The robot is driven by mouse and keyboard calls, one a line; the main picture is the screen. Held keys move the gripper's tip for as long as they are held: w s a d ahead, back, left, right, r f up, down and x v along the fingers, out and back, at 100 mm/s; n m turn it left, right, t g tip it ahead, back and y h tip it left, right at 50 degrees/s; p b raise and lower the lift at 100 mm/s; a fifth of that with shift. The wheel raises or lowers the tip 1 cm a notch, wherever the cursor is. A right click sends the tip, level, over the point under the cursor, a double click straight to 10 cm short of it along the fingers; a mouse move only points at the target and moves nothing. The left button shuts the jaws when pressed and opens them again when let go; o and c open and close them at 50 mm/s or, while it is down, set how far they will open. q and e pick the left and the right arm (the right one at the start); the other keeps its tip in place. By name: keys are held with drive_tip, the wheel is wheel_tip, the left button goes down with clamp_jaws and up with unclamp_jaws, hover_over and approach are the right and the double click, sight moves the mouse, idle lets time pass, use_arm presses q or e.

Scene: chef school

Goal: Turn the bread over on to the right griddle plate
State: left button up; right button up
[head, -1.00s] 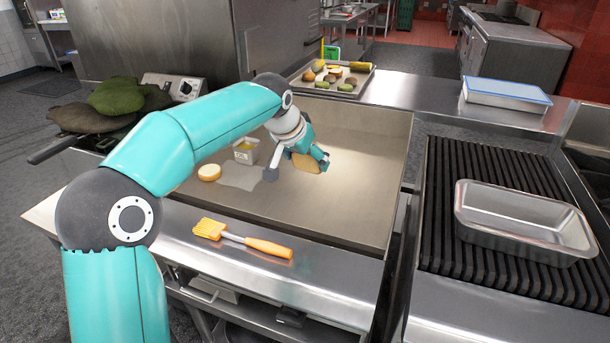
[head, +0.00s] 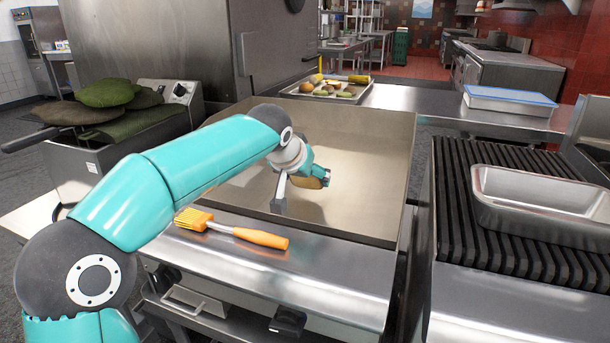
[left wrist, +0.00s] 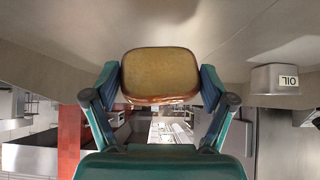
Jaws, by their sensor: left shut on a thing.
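My left gripper (head: 322,175) is over the right part of the flat steel griddle plate (head: 350,210). It is shut on a piece of bread (head: 311,183), partly hidden by the gripper in the head view. In the left wrist view the bread (left wrist: 160,72) sits between both fingers, with a tan face and a browner lower edge showing. I cannot tell whether the bread touches the plate. My right gripper is not in view.
A brush with an orange handle (head: 262,238) lies on the front ledge. An oil container (left wrist: 275,79) appears upside down in the wrist view. To the right, a metal pan (head: 540,205) stands on a ribbed grill (head: 455,210). A food tray (head: 335,97) is behind.

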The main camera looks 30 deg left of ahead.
use_arm(q)
drive_tip(key=shift+f, duration=0.45)
drive_tip(key=o, duration=0.8)
drive_tip(key=p+v, duration=0.2)
drive_tip(key=v, duration=0.8)
idle(0.7)
idle(0.7)
